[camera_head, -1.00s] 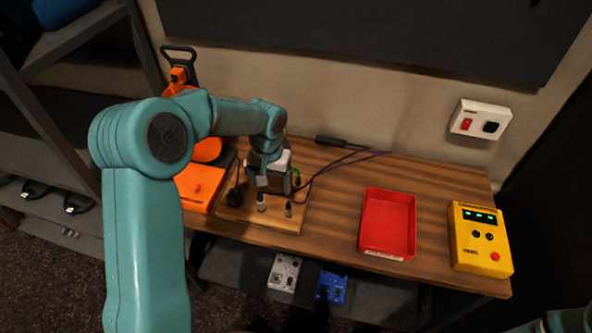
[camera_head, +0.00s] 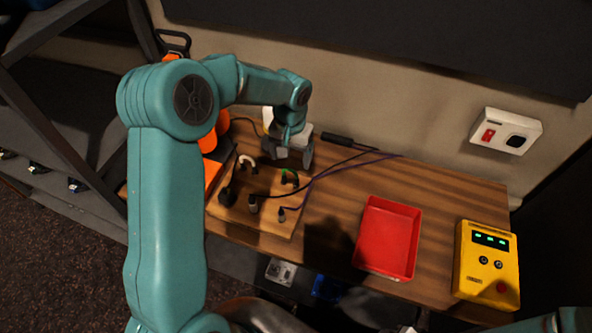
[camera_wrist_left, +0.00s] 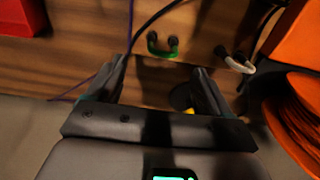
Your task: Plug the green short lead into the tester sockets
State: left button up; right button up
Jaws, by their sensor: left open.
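The green short lead (camera_head: 289,178) is a small arch with black plug ends at the back right of the wooden board (camera_head: 262,222). In the left wrist view the green lead (camera_wrist_left: 162,46) lies just beyond my open fingertips. My left gripper (camera_head: 288,158) is open and empty, close behind the lead in the head view; it also shows in the left wrist view (camera_wrist_left: 160,68). The yellow tester (camera_head: 485,280) stands at the right end of the desk, with green lit digits, two dark sockets (camera_head: 491,263) and a red button. My right gripper is out of view.
A white short lead (camera_head: 247,162) and several black plugs stand on the board. Black and purple cables run across the desk behind it. A red tray (camera_head: 388,238) lies between board and tester. An orange reel (camera_wrist_left: 296,112) is near my left gripper.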

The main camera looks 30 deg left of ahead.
aim_at(290, 172)
pick_arm(q)
jog(key=shift+s+a+f, duration=0.1)
jog(key=shift+s+a, duration=0.1)
jog(key=shift+a, duration=0.1)
jog(key=shift+d+f+b, duration=0.25)
jog(key=shift+f+b, duration=0.05)
jog(key=shift+f, duration=0.05)
notch_tip(290, 172, down, 8)
jog(key=b, duration=0.5)
jog(key=shift+a+r+b, duration=0.1)
jog(key=shift+r+b, duration=0.05)
jog(key=shift+b, duration=0.2)
jog(key=shift+a+f, duration=0.1)
jog(key=shift+f, duration=0.2)
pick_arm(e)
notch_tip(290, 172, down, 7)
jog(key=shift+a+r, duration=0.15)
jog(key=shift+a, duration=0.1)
pick_arm(q)
jog(key=shift+r, duration=0.1)
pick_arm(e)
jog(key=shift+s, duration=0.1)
pick_arm(q)
jog(key=shift+b, duration=0.3)
